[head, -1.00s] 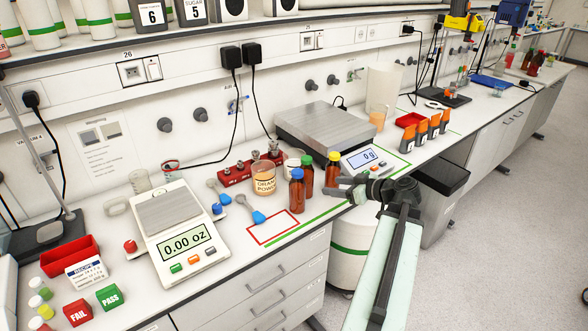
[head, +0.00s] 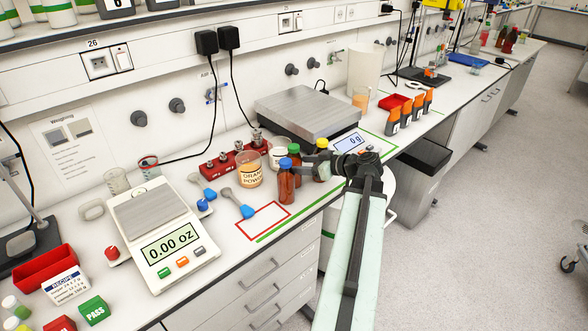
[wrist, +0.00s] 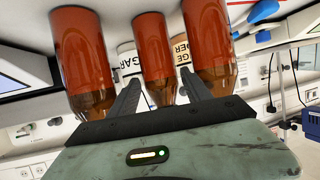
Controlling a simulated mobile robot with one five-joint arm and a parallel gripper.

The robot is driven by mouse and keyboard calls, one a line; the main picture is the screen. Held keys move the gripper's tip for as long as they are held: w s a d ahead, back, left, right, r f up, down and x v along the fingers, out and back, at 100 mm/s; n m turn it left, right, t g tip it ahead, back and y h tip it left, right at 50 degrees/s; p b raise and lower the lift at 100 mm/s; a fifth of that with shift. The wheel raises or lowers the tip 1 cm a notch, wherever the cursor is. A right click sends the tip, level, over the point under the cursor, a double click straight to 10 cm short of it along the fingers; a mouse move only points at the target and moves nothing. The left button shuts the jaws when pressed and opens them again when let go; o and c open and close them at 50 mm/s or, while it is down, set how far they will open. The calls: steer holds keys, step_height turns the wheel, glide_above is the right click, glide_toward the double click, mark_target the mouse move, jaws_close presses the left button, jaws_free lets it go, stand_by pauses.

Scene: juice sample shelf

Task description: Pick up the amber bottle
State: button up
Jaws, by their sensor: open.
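Three amber bottles stand upright close together on the bench in the head view: one with a blue cap (head: 286,185), one with a green cap (head: 296,162) and one with a yellow cap (head: 322,168). My gripper (head: 303,152) reaches in from the right among them, partly hidden by bottles. In the wrist view, which is upside down, the gripper (wrist: 160,77) is open. A middle amber bottle (wrist: 155,50) shows between its fingers; a left one (wrist: 82,60) and a right one (wrist: 209,45) stand outside them. Their caps are out of that view, and contact cannot be told.
An orange powder tub (head: 250,172) and a sugar tub (head: 278,158) stand just left of the bottles. A metal-topped scale (head: 308,108) is behind them. A white scale (head: 160,240) stands at left. The red outlined area (head: 262,221) in front is empty.

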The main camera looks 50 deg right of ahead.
mark_target(301, 163)
steer(key=b+x, duration=0.1)
steer(key=x, duration=0.3)
steer(key=shift+w, duration=0.15)
steer(key=shift+r, duration=0.1)
jaws_close()
steer(key=shift+r, duration=0.1)
step_height(301, 163, up, 10)
steer(key=p, duration=1)
